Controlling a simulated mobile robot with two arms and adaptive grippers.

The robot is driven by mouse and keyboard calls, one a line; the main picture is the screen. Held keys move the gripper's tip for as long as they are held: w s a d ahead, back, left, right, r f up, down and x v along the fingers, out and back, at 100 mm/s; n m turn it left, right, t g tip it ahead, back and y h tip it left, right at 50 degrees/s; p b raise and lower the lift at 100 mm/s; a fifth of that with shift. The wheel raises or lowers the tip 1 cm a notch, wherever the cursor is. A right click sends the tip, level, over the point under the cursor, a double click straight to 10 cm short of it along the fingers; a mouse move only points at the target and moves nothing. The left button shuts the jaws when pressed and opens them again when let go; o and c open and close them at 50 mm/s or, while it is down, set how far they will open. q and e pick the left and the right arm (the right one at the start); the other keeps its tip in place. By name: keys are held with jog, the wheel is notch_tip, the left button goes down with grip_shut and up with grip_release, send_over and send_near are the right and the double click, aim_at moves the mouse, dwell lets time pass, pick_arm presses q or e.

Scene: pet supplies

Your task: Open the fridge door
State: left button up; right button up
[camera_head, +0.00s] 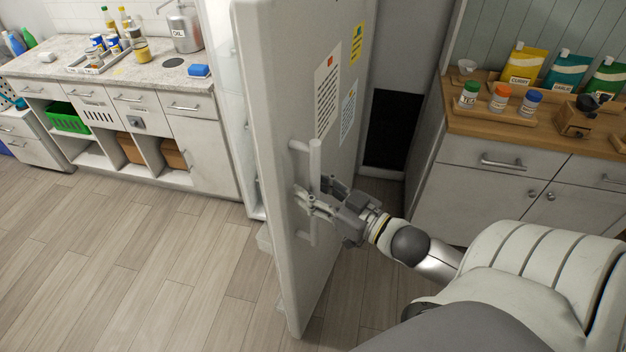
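The fridge door (285,90) stands swung open, its edge towards me and its outer face turned to the right. A strip of the lit fridge inside shows to the left of the door. The door handle (315,160) is a vertical pale bar on the outer face. My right gripper (314,202) is at the middle of the handle, its fingers closed around the bar, which partly hides them. My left gripper is not in view.
A counter (55,50) with bottles and a tray stands at the left. A wooden-topped cabinet (480,127) with jars and pouches stands at the right, near my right arm. The wooden floor (130,250) left of the door is clear.

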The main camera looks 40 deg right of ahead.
jog(key=v, duration=1.2)
dwell(0.3)
dwell(0.5)
jog(key=s+d+f+m+g+h+b, duration=0.1)
jog(key=s+d+f+g+h+b, duration=0.1)
jog(key=f, duration=1.1)
jog(key=s+d+f+m+g+h+b, duration=0.1)
jog(key=s+d+f+g+h, duration=0.1)
jog(key=f, duration=1)
jog(key=s+d+f+m+g+h+b, duration=0.1)
jog(key=s+d+f+g+h+b, duration=0.15)
jog(key=f, duration=1.05)
jog(key=s+a+f+g+b, duration=0.1)
jog(key=s+a+f+g, duration=0.2)
jog(key=f, duration=0.6)
jog(key=s+a+f+n+g+y+b, duration=0.1)
jog(key=s+a+f+g, duration=0.2)
jog(key=s+a+f, duration=0.4)
jog(key=s+a+f+n+g+y+b, duration=0.1)
jog(key=s+a+f+g+b, duration=0.1)
jog(key=s+a+f+g, duration=0.2)
jog(key=s+a+f, duration=0.1)
jog(key=s+f, duration=0.2)
jog(key=f, duration=0.5)
jog(key=shift+s+a+f, duration=0.2)
jog(key=shift+s+a, duration=0.2)
